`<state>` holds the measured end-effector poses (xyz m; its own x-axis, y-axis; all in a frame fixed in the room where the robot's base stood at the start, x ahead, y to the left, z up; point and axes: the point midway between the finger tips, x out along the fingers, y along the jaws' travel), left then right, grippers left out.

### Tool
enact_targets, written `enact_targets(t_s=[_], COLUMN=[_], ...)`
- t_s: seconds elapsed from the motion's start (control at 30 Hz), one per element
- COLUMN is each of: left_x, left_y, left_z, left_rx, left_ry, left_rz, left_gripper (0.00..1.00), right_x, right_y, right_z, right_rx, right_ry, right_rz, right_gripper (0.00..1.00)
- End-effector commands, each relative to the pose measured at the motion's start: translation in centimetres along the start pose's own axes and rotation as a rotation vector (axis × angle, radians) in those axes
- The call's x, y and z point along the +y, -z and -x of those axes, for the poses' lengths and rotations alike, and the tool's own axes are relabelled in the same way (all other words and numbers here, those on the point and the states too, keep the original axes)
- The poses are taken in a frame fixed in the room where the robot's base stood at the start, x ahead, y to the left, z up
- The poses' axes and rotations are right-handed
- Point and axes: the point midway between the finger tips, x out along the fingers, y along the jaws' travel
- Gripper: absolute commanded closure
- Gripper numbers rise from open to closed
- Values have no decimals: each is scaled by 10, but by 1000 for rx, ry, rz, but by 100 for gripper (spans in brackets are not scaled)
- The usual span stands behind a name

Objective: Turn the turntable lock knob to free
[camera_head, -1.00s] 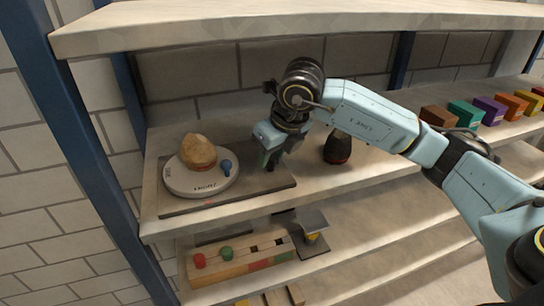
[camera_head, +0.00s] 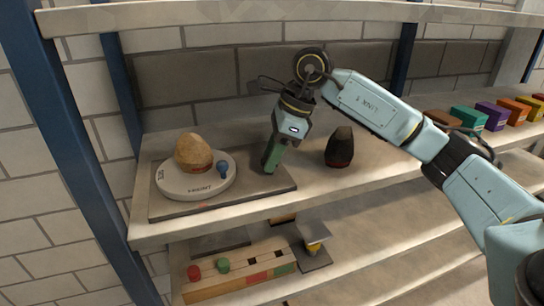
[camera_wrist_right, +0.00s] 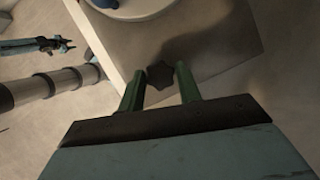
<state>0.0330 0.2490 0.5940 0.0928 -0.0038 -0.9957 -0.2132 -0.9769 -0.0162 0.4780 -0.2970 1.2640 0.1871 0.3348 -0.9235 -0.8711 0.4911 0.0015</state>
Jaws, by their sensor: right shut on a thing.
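The white round turntable (camera_head: 205,187) sits on a dark board (camera_head: 230,202) on the shelf; its edge also shows at the top of the right wrist view (camera_wrist_right: 135,10). A brown rock-like lump (camera_head: 193,152) and a blue peg (camera_head: 222,169) are on it. My right gripper (camera_head: 269,168) points down at the board's right part, with green fingers. In the right wrist view the dark, lobed lock knob (camera_wrist_right: 160,74) lies between the fingertips (camera_wrist_right: 160,84), which are shut on it. The knob is hidden in the head view. My left gripper is not in view.
A dark pointed object (camera_head: 340,147) stands on the shelf right of my gripper. Several coloured blocks (camera_head: 490,115) line the shelf at far right. Below is a wooden box with pegs (camera_head: 240,282). A shelf board (camera_head: 250,12) runs overhead.

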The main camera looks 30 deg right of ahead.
Motion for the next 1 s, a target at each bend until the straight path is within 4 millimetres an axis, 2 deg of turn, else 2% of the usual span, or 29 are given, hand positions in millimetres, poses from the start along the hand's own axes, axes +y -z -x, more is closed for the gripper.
enact_targets(t_s=[0.6, 1.0], left_x=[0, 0], left_y=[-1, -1], left_z=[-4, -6], left_rx=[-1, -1], left_ry=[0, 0], left_rz=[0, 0], left_gripper=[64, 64], right_x=[-4, -5], right_y=[-2, -3], right_z=[1, 0], right_rx=[-1, 0], right_ry=[-217, -313], right_rz=[532, 768], right_gripper=[89, 89])
